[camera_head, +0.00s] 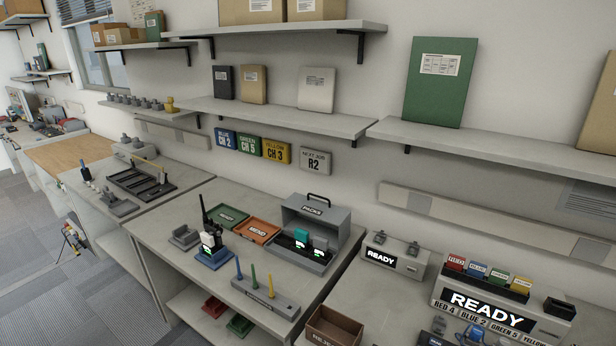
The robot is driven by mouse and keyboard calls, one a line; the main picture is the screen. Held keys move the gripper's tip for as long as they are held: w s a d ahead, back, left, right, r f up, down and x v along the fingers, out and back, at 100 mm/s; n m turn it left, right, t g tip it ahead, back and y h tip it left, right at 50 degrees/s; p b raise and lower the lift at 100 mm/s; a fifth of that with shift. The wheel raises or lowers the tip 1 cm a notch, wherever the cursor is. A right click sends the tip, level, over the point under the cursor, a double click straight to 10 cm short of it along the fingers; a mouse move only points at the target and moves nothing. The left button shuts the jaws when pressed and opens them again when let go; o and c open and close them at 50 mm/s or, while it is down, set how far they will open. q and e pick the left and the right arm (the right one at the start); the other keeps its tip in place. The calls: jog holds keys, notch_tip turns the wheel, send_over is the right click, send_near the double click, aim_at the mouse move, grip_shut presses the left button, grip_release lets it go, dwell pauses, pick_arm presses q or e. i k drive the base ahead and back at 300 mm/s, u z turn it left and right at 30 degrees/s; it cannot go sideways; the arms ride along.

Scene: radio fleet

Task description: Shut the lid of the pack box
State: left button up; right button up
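The grey pack box (306,262), marked PACKS, stands at the back right of the middle bench. Its grey lid (322,222) appears raised, with a black handle (319,198) at its top edge. The front is open and shows a dark interior with a teal pack (301,236) and a pale pack (320,243) standing in it. Small green lights show near the packs. Neither of my grippers is in view.
A black radio in a blue stand (214,258), a green tray (228,216) and an orange tray (257,231) sit left of the box. A grey holder with coloured pegs (265,297) lies in front. A brown bin (335,327) is nearby. A shelf (275,116) hangs above.

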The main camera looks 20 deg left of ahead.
aim_at(298, 203)
jog(key=u, duration=2.25)
jog(key=i, duration=2.55)
jog(key=z, duration=3.95)
